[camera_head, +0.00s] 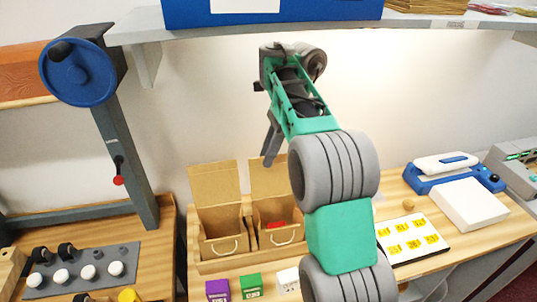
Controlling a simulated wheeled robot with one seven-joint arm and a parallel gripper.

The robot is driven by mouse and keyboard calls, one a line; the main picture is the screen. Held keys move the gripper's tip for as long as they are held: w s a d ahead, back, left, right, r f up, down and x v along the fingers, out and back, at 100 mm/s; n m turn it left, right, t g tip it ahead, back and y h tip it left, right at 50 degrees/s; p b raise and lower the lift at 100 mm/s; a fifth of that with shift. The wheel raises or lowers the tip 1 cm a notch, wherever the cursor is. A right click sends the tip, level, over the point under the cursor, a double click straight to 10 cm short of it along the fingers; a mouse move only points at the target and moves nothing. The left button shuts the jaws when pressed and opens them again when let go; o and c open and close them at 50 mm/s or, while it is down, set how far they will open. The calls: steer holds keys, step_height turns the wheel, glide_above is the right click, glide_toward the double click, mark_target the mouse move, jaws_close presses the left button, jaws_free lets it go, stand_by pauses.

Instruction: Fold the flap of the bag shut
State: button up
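Two brown cardboard bags stand side by side in a wooden tray on the counter, each with a light handle on its front. The left bag (212,247) has its flap (216,184) standing up at the back, open. The right bag (270,239) also has its flap (264,182) up, partly hidden by my gripper and arm. Something red (276,225) shows inside the right bag.
A lever press (125,150) stands left. A card with yellow labels (413,239) and a blue-and-white device (450,172) lie right. A shelf (350,34) hangs above.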

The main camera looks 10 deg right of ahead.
steer(key=shift+c, duration=0.2)
jaws_close()
stand_by(1.1)
